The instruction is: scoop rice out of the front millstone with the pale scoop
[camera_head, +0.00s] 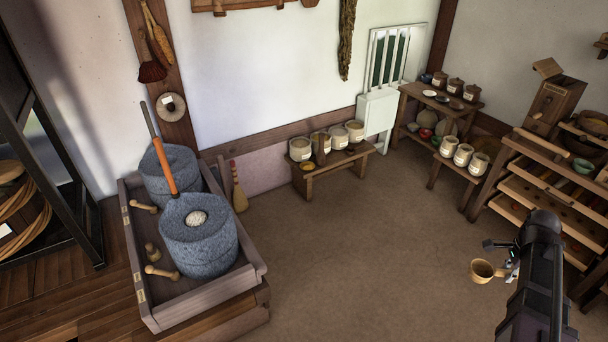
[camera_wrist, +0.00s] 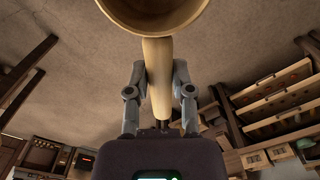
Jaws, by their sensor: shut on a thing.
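The front millstone (camera_head: 199,236) is a blue-grey stone drum standing in a wooden tray (camera_head: 190,314) at the left. A small heap of white rice (camera_head: 196,217) lies in the hollow on its top. The pale scoop (camera_head: 482,270) is at the lower right of the head view, far from the millstone. In the wrist view the scoop's handle (camera_wrist: 157,78) runs between the fingers and its bowl is cut off at the top edge. My gripper (camera_wrist: 159,82) is shut on the handle; it also shows in the head view (camera_head: 509,270). I cannot see into the whole bowl.
A rear millstone (camera_head: 169,174) stands behind, with an orange-gripped pole (camera_head: 165,165) rising by the front one. Wooden pestle-like pieces (camera_head: 161,272) lie in the tray. A low bench (camera_head: 331,166) with jars stands at the wall. The floor (camera_head: 350,260) between is clear.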

